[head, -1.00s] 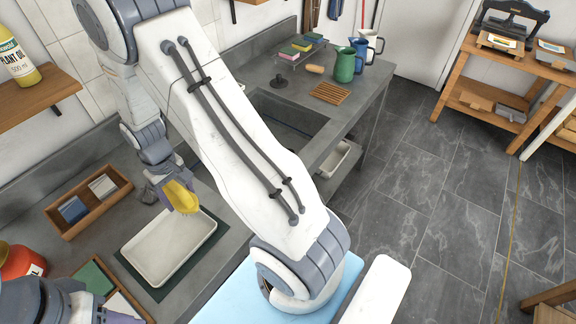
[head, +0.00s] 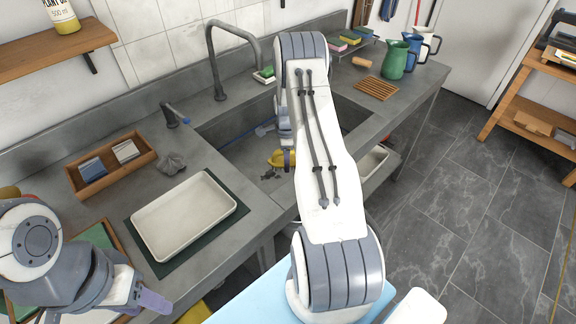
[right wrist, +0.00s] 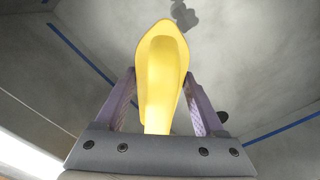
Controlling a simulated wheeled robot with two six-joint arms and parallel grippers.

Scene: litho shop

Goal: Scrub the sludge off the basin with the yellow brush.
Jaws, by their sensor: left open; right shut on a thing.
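The yellow brush (head: 277,158) is in my right gripper, over the sunken grey basin (head: 228,152). In the right wrist view the brush (right wrist: 162,70) sits between the purple fingers of my right gripper (right wrist: 160,105), which is shut on it. A dark sludge patch (head: 270,174) shows just below the brush in the head view; a dark blotch (right wrist: 184,15) also shows beyond the brush tip. I cannot tell whether the brush touches the basin. My right arm hides part of the basin. My left gripper (head: 150,301) is open at the lower left, away from the basin.
A faucet (head: 220,60) rises behind the basin. A white tray (head: 150,243) on a green mat, a wooden box (head: 85,190) and a grey rag (head: 172,163) lie left of it. Jugs (head: 397,60) and a wooden rack (head: 376,89) stand to the right.

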